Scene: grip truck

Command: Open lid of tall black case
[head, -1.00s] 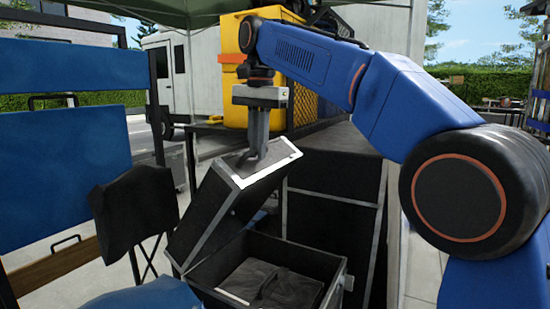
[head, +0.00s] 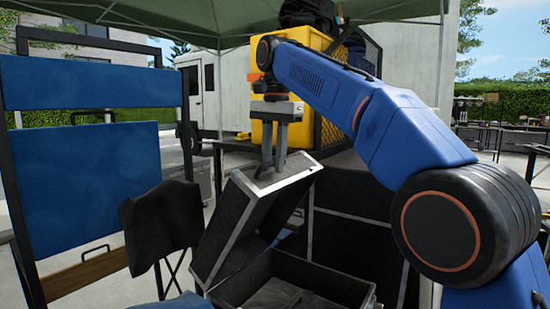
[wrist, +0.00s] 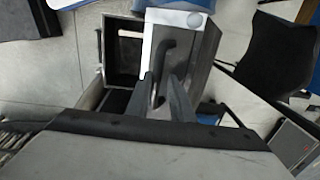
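The tall black case (head: 335,285) has silver edges and stands at the lower middle of the head view, its bottom cut off by the frame. Its lid (head: 235,212) is raised and leans back to the left at a steep tilt, so the dark inside of the case shows. My gripper (head: 274,168) is at the lid's upper edge, with its two fingers pointing down and a narrow gap between them.
A blue folding chair (head: 95,80) stands at the left, with a black cloth bag (head: 162,225) close beside the lid. A yellow case (head: 325,55) stands on a platform behind my arm. A white truck (head: 207,82) is farther back.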

